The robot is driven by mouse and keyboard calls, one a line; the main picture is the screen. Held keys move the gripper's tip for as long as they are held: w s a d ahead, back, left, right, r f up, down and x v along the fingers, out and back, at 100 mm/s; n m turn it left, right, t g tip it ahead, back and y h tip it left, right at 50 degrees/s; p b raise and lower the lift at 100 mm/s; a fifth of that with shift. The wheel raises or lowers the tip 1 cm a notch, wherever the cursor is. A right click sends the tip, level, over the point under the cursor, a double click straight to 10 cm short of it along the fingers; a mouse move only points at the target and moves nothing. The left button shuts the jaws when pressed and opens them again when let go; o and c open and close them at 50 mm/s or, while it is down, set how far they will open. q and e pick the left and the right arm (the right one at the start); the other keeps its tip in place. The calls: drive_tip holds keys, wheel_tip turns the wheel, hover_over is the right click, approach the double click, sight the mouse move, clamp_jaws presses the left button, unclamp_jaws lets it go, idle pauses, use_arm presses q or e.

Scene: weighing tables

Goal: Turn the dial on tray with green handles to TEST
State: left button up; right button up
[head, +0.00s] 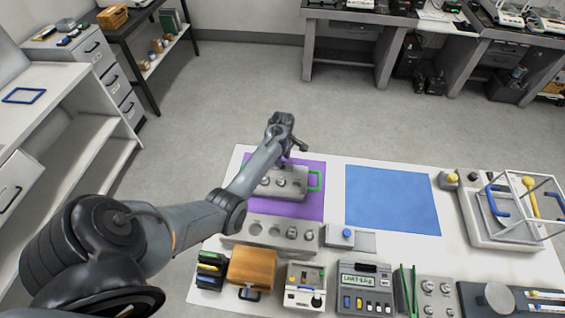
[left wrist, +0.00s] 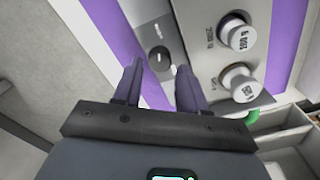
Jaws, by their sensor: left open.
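The grey tray (head: 295,193) with green handles lies on a purple mat (head: 300,209); one green handle (head: 315,181) shows clearly at its right end. In the left wrist view the tray (left wrist: 195,28) carries two labelled metal weights, and a dark round dial (left wrist: 160,59) sits at its near end. The dial's setting is too small to read. My left gripper (left wrist: 158,82) is open and empty, its two fingers apart just short of the dial. In the head view this gripper (head: 288,156) is over the tray's far side and hides part of it. My right gripper is not in view.
A blue mat (head: 392,198) lies right of the purple one. A clear-framed balance (head: 490,232) stands at the right. Bare white table shows between the mats.

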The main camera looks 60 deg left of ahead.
use_arm(q)
drive_tip(key=shift+f, duration=1.4)
clamp_jaws()
